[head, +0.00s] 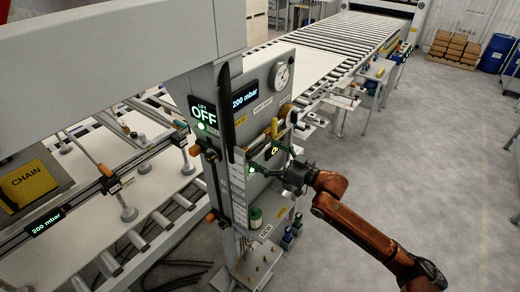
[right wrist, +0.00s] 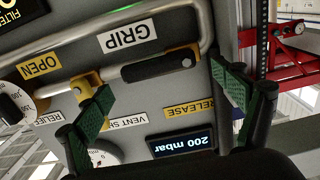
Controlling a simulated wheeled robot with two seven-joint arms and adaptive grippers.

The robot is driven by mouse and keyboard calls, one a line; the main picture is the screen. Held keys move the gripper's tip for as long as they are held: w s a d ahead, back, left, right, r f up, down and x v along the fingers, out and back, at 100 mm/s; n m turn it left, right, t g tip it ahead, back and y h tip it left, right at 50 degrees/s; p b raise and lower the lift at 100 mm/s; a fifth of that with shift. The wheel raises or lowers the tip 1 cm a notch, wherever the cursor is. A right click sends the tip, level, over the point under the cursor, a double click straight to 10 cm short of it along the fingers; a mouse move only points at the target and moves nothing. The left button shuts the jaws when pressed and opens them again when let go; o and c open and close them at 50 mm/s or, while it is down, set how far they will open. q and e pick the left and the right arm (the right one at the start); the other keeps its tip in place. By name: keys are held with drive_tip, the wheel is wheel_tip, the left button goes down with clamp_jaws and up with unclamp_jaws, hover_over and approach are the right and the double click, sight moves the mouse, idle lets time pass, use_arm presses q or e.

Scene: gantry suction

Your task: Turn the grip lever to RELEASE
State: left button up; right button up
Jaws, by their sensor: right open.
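My right gripper (head: 264,159) is in front of the grey control panel (head: 266,85). In the right wrist view, where the panel appears upside down, the gripper (right wrist: 163,98) is open, with green fingertips wide apart. The lever is too small to make out in the head view. My left gripper is not in view.
A metal tube (right wrist: 118,17) runs round the lever area. A yellow fitting (right wrist: 88,83) is close to the left finger. A red bracket (right wrist: 290,50) stands at the right. In the head view, a roller conveyor (head: 345,35) runs behind the panel; the floor (head: 420,150) at right is clear.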

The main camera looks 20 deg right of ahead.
drive_tip(key=shift+x, duration=1.05)
drive_tip(key=c, duration=1.7)
